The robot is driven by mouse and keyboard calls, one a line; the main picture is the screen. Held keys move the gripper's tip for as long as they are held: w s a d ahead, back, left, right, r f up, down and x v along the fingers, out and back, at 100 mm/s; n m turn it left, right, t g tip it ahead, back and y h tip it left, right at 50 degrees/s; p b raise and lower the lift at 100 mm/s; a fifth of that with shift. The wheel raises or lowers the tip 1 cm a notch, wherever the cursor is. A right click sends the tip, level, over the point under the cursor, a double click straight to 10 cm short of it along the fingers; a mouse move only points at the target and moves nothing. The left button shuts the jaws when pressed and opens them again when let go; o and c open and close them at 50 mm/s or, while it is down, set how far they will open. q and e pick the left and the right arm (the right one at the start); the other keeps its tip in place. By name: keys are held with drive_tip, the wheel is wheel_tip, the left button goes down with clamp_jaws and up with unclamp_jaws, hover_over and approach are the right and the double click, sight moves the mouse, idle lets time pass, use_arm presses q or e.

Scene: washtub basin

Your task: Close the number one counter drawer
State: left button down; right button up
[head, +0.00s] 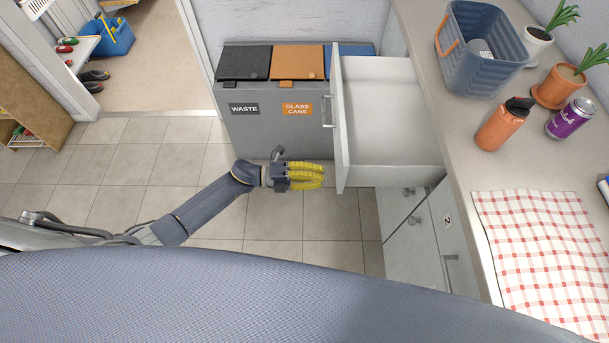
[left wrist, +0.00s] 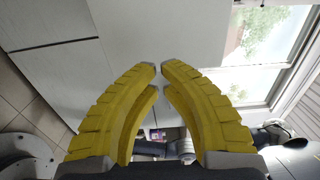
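The counter drawer (head: 388,130) is white, pulled far out to the left from under the counter, and empty inside. Its front panel (head: 341,135) faces left and carries a bar handle (head: 327,95). No number shows on it. My left gripper (head: 322,176), with yellow ribbed fingers, is just left of the lower end of that panel; I cannot tell whether it touches. In the left wrist view, the left gripper's fingertips (left wrist: 158,68) are drawn together with only a sliver between them and hold nothing. My right gripper is not in view.
Grey waste bins (head: 270,130) stand behind the open drawer. The counter (head: 440,110) holds a blue basket (head: 480,65), an orange bottle (head: 503,128), a purple can (head: 570,118), potted plants and a checked cloth (head: 540,245). The tiled floor (head: 125,165) to the left is clear.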

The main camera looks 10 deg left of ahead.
sight(339, 177)
use_arm(q)
drive_tip(key=shift+w+d, duration=0.2)
drive_tip(key=shift+d, duration=0.8)
drive_tip(key=shift+w+d, duration=0.2)
drive_tip(key=shift+d, duration=0.75)
